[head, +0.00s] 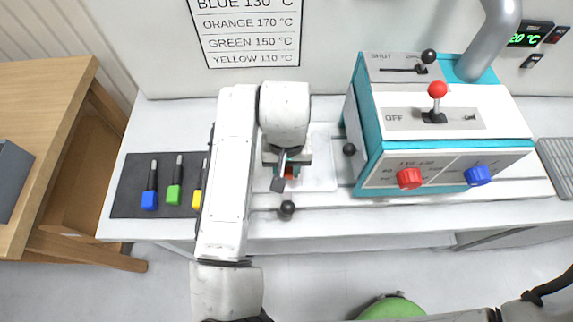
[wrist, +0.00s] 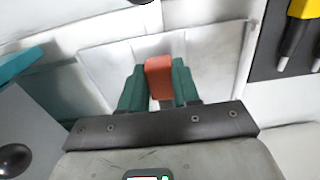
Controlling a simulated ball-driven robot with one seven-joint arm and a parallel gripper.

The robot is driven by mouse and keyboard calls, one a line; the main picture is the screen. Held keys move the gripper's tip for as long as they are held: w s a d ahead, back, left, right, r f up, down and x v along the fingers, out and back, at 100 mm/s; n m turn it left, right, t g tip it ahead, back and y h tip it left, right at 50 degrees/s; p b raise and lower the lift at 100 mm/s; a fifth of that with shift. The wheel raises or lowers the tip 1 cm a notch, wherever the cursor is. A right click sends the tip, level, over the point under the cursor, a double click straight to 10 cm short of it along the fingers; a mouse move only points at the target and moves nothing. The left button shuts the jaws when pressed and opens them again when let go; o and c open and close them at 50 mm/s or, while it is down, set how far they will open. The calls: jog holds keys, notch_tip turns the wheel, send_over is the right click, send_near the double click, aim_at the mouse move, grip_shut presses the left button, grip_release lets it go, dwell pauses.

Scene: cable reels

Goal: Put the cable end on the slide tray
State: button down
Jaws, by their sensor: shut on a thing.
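An orange cable end (wrist: 158,75) is held between the green fingers of my gripper (wrist: 159,88), which is shut on it. In the head view my gripper (head: 289,173) is over the white slide tray (head: 320,172), left of the teal machine, and only a bit of orange shows between the fingers. The tray also shows as a pale plate behind the fingers in the wrist view (wrist: 105,55). I cannot tell whether the cable end touches the tray. Its lower part is mostly hidden.
A dark mat (head: 128,203) left of my arm holds blue (head: 149,199), green (head: 174,194) and yellow (head: 197,199) cable ends. The machine (head: 362,105) has levers and knobs. A black ball knob (head: 287,208) is in front of the tray. A temperature sign (head: 247,30) hangs behind.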

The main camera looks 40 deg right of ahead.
jog(key=shift+f, duration=0.25)
jog(key=shift+f+b, duration=0.35)
jog(key=shift+b, duration=0.05)
jog(key=shift+f+b, duration=0.8)
jog(key=shift+f, duration=0.35)
jog(key=c, duration=0.7)
grip_release()
jog(key=shift+r, duration=0.1)
jog(key=shift+c, duration=0.2)
notch_tip(320, 180, up, 10)
jog(key=shift+r+b, duration=0.2)
jog(key=shift+b, duration=0.1)
notch_tip(320, 180, up, 11)
jog(key=p, duration=0.6)
jog(key=shift+r, duration=0.2)
